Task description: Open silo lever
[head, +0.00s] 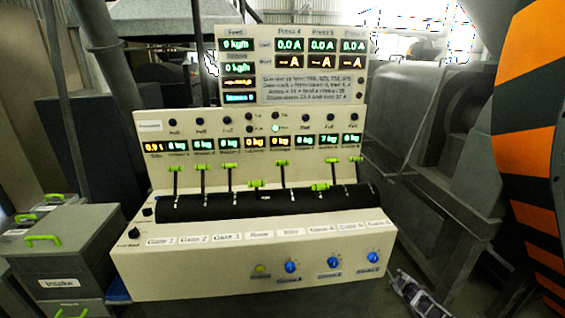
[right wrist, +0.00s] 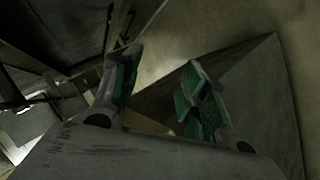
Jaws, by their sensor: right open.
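A beige control console (head: 250,265) stands in the middle of the head view, with a row of green-handled levers over a black curved drum (head: 240,208). The fifth lever from the left (head: 281,163) lines up with a blurred label (head: 291,232) that seems to read Silo; its handle is up. My right gripper (head: 404,281) is low at the right of the console, apart from it and well away from the levers. In the right wrist view its green-padded fingers (right wrist: 155,88) are apart with nothing between them. My left gripper is not in view.
The fourth lever (head: 256,184) and sixth lever (head: 320,187) have lower handles than their neighbours. Blue knobs (head: 333,262) sit on the console front. Grey boxes with green handles (head: 80,245) stand at left. A black-and-orange striped part (head: 535,140) and grey machinery fill the right.

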